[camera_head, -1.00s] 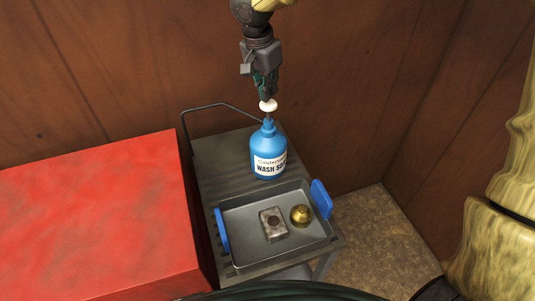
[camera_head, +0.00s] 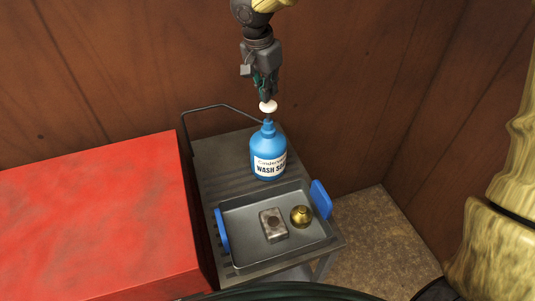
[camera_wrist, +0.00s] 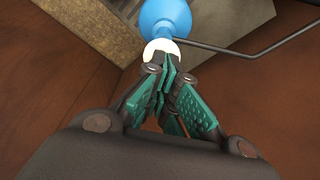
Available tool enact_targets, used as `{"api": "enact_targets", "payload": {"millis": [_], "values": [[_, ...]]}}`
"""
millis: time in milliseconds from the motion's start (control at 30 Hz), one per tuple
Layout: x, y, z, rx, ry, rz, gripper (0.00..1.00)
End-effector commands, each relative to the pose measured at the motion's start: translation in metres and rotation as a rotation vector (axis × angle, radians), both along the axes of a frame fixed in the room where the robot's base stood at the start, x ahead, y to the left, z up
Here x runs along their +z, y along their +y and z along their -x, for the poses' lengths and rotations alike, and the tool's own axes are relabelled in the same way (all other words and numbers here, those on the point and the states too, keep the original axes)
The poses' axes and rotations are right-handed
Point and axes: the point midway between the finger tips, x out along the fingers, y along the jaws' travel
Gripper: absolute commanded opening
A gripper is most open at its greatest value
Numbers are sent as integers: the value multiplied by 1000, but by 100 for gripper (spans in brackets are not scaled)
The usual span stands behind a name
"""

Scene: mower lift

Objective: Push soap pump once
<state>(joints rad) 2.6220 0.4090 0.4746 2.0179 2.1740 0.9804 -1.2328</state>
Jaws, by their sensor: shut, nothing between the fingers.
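The soap pump is a blue bottle (camera_head: 268,150) with a white "WASH SOAP" label, standing upright on a dark cart. Its white pump head (camera_head: 268,106) sits on a thin stem above the blue neck. My gripper (camera_head: 266,97) points down right above the pump head, with its fingertips at or very near its top; I cannot tell whether they touch. In the wrist view the green-padded fingers (camera_wrist: 168,66) are shut and empty. They cover part of the white pump head (camera_wrist: 160,48), and the blue bottle (camera_wrist: 166,16) shows beyond it.
The dark slatted cart (camera_head: 225,165) has a wire handle (camera_head: 205,107) at the back. A grey tray (camera_head: 240,259) with blue handles holds a metal block (camera_head: 273,225) and a brass ball-like piece (camera_head: 301,216). A red box (camera_head: 95,220) stands at the left; wooden walls rise behind and right.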

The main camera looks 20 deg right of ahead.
Motion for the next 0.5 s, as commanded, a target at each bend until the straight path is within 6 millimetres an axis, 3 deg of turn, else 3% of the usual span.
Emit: {"api": "enact_targets", "payload": {"millis": [500], "values": [[-5, 0, 0, 0, 0, 0, 0]]}}
